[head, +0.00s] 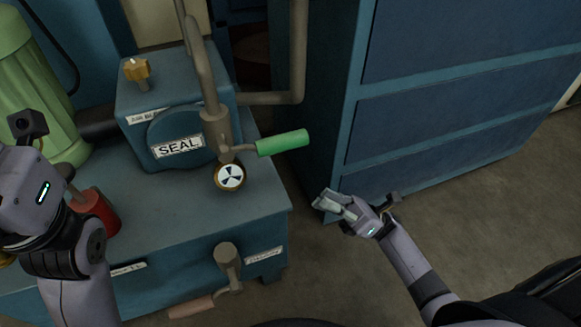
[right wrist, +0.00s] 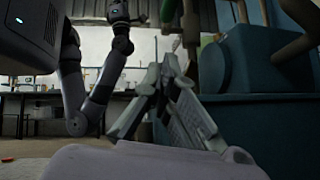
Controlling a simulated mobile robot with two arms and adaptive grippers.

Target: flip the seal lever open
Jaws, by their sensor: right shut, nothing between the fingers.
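The seal lever has a green handle (head: 283,142) that points right from a grey pipe fitting, beside the plate marked SEAL (head: 178,146) on the blue machine. A round black-and-white dial (head: 229,177) sits just below the lever's pivot. My right gripper (head: 330,203) is shut and empty, below and to the right of the green handle, apart from it. Its closed fingers also show in the right wrist view (right wrist: 168,75). My left arm is at the left edge in the head view; its fingers are not visible.
A blue drawer cabinet (head: 450,140) stands right of the machine. A red cylinder (head: 95,212) and a green tank (head: 35,95) are at the left. A second lever (head: 227,262) hangs on the machine's front. Open floor (head: 480,215) lies at the right.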

